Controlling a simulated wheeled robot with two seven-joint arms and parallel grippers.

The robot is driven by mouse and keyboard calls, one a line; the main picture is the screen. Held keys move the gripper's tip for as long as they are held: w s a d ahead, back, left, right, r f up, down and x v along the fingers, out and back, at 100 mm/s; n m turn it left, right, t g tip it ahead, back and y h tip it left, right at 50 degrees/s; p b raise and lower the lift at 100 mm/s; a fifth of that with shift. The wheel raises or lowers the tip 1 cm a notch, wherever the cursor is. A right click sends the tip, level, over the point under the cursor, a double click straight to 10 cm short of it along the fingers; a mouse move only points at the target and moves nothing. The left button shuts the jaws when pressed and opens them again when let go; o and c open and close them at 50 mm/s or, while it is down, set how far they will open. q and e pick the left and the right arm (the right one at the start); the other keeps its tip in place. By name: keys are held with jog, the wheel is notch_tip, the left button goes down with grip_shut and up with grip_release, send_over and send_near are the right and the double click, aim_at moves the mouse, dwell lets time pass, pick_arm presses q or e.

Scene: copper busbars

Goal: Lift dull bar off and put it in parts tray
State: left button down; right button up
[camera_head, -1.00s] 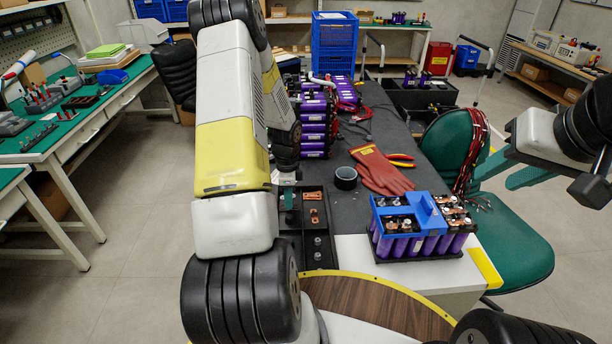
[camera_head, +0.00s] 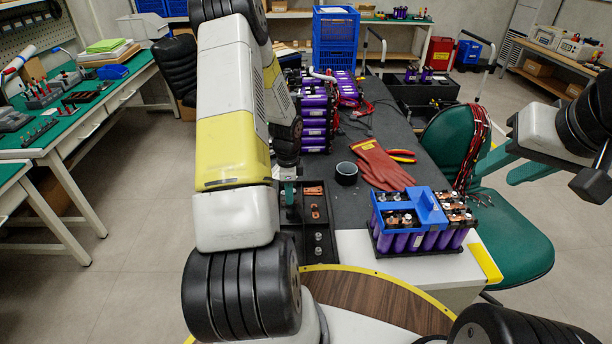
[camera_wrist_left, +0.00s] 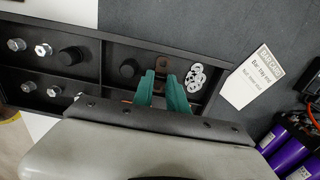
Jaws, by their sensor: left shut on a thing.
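My left gripper (camera_head: 288,195) is low over the black parts tray (camera_head: 328,252), mostly behind my own arm in the head view. Whether the bar touches the tray floor cannot be told. A copper bar (camera_head: 315,211) also lies in the tray. The purple-cell battery module (camera_head: 400,242) with a blue frame and copper bars stands to the right. My right gripper (camera_head: 522,170) is open and empty above the green chair.
The tray also holds bolts (camera_wrist_left: 43,49), black caps (camera_wrist_left: 72,56) and pale washers (camera_wrist_left: 196,76). A printed card (camera_wrist_left: 252,78) lies beside it. Red gloves (camera_head: 382,166) and a black tape ring (camera_head: 346,173) lie on the dark mat. The green chair (camera_head: 510,245) stands at the right.

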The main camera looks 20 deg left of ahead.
pick_arm(q)
jog(key=shift+f, duration=0.5)
jog(key=shift+f, duration=0.2)
jog(key=c, duration=1.2)
grip_release()
jog(key=shift+c, duration=0.2)
jog(key=shift+r, duration=0.1)
jog(key=shift+r, duration=2.9)
